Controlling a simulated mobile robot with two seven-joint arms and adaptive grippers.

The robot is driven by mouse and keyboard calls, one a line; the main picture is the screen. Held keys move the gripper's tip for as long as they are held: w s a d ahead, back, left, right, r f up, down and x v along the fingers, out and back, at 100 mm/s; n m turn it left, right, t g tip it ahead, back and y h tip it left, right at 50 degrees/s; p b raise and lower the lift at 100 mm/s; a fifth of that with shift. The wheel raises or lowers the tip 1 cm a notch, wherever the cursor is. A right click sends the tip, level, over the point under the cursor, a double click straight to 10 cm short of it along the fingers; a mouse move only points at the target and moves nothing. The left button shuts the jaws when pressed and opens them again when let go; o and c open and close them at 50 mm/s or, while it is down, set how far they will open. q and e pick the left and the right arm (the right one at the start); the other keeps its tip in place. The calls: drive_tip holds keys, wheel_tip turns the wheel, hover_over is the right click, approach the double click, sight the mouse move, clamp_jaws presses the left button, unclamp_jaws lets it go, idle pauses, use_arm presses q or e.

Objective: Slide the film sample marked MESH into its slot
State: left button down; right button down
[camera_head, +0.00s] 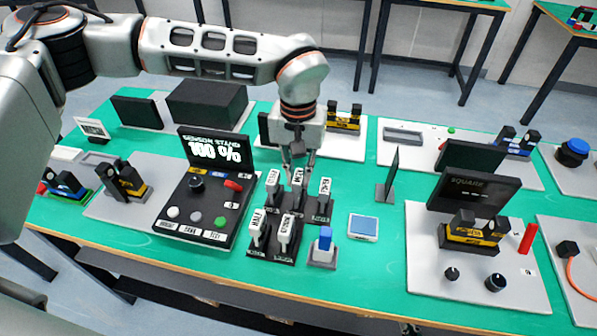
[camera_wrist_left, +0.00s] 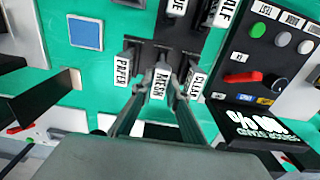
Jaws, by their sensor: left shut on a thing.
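The film sample marked MESH (camera_wrist_left: 160,84) stands in the middle of the back row of the dark sample rack; its white tag also shows in the head view (camera_head: 298,177). My left gripper (camera_head: 299,165) comes down from above and is shut on the MESH sample. In the left wrist view its two fingers (camera_wrist_left: 160,108) flank the tag. The sample still appears to be in its rack place, upright. A black and yellow fork sensor (camera_head: 127,185) stands on a grey plate, left of the SENSOR STAND panel (camera_head: 203,208). Its gap is hard to make out. My right gripper is out of view.
Samples marked PAPER (camera_head: 324,199) and CLEAR (camera_head: 272,189) flank MESH closely; two more stand in front, one marked HALF (camera_head: 257,226). The SENSOR STAND display (camera_head: 215,150) reads 100 %.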

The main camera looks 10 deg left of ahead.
use_arm(q)
drive_tip(key=shift+f, duration=0.8)
drive_tip(key=c, duration=1.9)
unclamp_jaws()
drive_tip(key=shift+r, duration=0.15)
wheel_tip(320, 180, up, 12)
drive_tip(key=shift+s, duration=0.1)
